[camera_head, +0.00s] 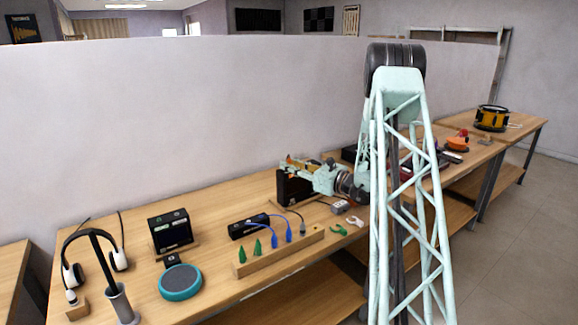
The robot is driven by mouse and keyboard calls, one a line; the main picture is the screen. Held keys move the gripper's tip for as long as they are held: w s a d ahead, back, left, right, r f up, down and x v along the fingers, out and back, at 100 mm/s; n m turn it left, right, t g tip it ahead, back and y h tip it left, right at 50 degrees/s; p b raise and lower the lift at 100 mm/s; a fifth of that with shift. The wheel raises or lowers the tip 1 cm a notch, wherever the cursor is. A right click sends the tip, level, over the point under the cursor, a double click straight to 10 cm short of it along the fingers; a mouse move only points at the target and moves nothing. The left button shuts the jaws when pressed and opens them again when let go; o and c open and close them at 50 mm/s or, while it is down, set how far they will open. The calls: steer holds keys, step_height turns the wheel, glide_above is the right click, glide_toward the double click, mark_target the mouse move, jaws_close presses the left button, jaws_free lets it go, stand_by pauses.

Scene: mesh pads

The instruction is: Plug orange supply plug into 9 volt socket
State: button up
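My gripper (296,165) is at the end of my mint-green arm, over the middle of the long bench. It is above or beside a dark box (293,190); I cannot tell whether they touch. A small orange patch shows at the gripper's fingers, too small to identify. I cannot tell whether the fingers are open or shut on something. I cannot pick out the orange supply plug for certain. No 9 volt marking is readable, so I cannot tell which thing bears the socket.
On the bench (222,291) are headsets (119,261), a screened black box (171,231), a teal disc (180,282), a black unit (248,227) with blue cables, and a wooden rail (280,252) with green cones.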

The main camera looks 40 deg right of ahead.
steer(key=shift+o, duration=1.3)
steer(key=shift+s, duration=0.1)
steer(key=v, duration=1.2)
steer(key=shift+a, duration=0.1)
